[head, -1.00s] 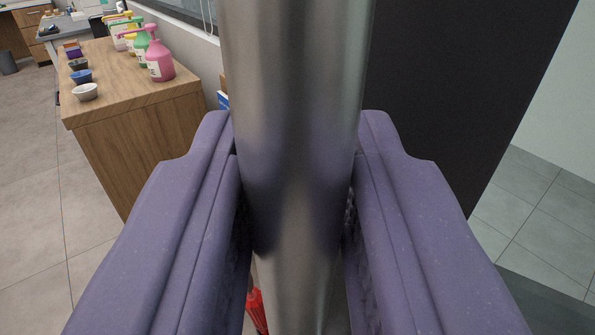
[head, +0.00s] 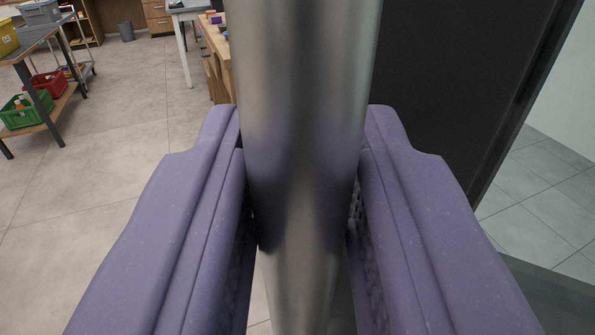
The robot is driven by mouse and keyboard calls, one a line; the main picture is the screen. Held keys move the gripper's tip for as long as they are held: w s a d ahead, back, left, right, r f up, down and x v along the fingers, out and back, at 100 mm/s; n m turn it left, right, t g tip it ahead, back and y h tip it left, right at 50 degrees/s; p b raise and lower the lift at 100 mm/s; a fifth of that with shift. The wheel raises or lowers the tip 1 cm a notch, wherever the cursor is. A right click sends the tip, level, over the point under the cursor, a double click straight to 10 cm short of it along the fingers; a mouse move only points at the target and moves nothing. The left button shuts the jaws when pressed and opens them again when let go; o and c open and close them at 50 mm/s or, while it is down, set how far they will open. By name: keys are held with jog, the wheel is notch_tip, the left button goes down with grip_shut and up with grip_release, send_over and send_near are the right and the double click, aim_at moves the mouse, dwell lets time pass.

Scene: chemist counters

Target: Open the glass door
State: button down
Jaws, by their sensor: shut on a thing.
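A thick, upright metal bar (head: 305,90), which looks like the glass door's handle, runs down the middle of the head view. My gripper (head: 304,195) is shut on this bar, one purple finger on each side. A dark panel (head: 450,85) stands behind the bar to the right, with a black edge. Pale glass or a see-through area (head: 560,100) shows right of it, with tiles beyond. I cannot tell how far the door is open. The bar hides what lies straight behind it.
Free tiled floor (head: 110,180) spreads to the left. A table with a lower shelf (head: 45,120) stands at the far left, with a green crate (head: 25,110) and a red crate (head: 48,84). A wooden counter (head: 216,45) shows beside the bar.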

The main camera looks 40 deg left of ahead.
jog(key=shift+s+d, duration=0.25)
jog(key=shift+s, duration=0.4)
jog(key=c, duration=1)
grip_release()
jog(key=p+v, duration=0.1)
jog(key=v, duration=0.6)
jog(key=shift+s+d, duration=0.25)
jog(key=shift+s, duration=0.05)
